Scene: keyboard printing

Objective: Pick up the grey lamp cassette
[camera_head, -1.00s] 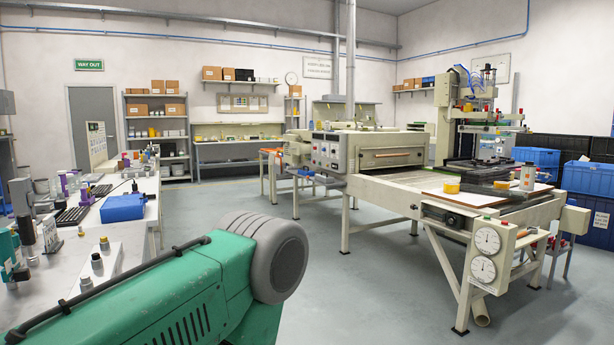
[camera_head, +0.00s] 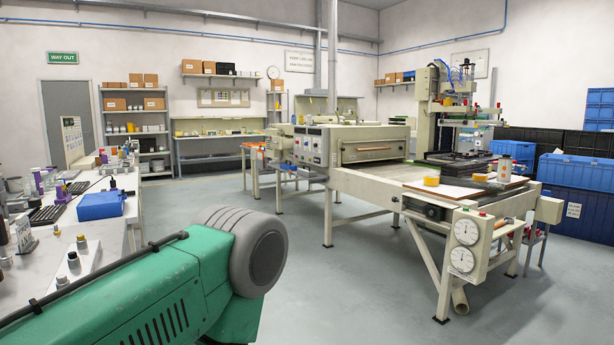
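I cannot single out the grey lamp cassette with certainty in the head view. A pale grey strip with several capped knobs (camera_head: 88,274) lies on the left workbench (camera_head: 118,238); I cannot tell whether it is the cassette. Dark grey flat parts (camera_head: 456,168) sit on the large cream printing machine (camera_head: 372,194) at right, also too small to name. Neither of my grippers shows a fingertip in view.
A green form with a grey ribbed end fills the lower left; I cannot tell whether it is mine. A blue box (camera_head: 101,205) stands on the bench. Blue crates (camera_head: 570,171) stand at right. The grey floor (camera_head: 335,290) between bench and machine is clear.

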